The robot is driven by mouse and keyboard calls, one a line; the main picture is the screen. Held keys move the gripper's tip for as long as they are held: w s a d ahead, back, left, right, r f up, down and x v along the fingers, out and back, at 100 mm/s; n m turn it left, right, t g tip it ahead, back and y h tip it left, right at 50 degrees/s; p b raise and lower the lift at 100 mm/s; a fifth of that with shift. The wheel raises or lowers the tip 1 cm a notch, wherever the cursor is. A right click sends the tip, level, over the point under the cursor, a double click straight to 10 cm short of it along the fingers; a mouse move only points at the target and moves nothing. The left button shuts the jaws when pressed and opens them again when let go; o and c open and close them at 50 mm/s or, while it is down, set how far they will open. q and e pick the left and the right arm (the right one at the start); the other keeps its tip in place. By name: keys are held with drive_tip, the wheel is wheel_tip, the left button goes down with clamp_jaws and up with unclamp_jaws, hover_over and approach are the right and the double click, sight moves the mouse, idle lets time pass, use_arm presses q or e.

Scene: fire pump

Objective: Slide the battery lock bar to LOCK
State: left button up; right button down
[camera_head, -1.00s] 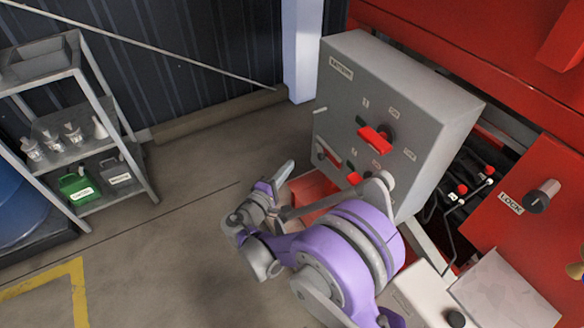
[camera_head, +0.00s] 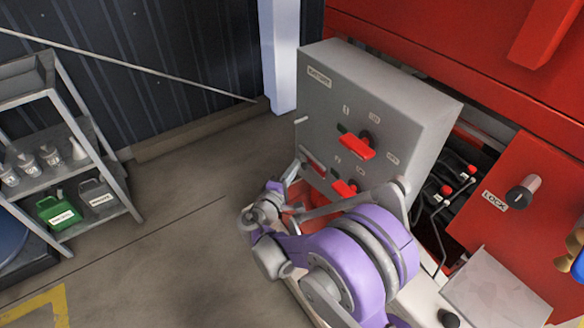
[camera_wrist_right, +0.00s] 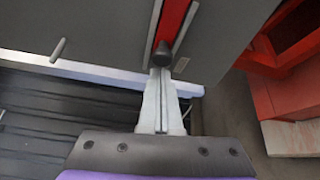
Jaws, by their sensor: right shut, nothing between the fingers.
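The grey battery box (camera_head: 330,105) stands on the red machine, with a label at its upper left. Low on its front, a short red strip (camera_head: 315,168) shows beside my right gripper (camera_head: 293,172). In the wrist view, a red bar (camera_wrist_right: 174,18) lies in a slot with a dark round knob (camera_wrist_right: 162,53) at its end. My right gripper (camera_wrist_right: 160,75) is shut and empty, its fingertips right at that knob; I cannot tell whether they touch. The slot's end markings are not readable. My left gripper is not in view.
The box front also carries a red handle (camera_head: 357,146) and a lower red handle (camera_head: 345,188), close to my arm. A black knob (camera_head: 518,197) with a LOCK label sits on the red panel at right. Shelves (camera_head: 70,150) stand at left; the floor between is clear.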

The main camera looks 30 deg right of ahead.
sight(313, 168)
drive_tip(key=s, duration=0.6)
drive_tip(key=shift+s+d, duration=0.1)
drive_tip(key=shift+d, duration=0.15)
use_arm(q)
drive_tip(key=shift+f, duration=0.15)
use_arm(e)
drive_tip(key=shift+w+f, duration=0.15)
drive_tip(key=shift+w, duration=0.3)
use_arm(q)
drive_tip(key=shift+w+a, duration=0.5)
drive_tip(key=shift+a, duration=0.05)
use_arm(e)
drive_tip(key=s+a, duration=0.2)
drive_tip(key=a, duration=0.7)
drive_tip(key=shift+s+a, duration=0.15)
drive_tip(key=shift+s, duration=0.25)
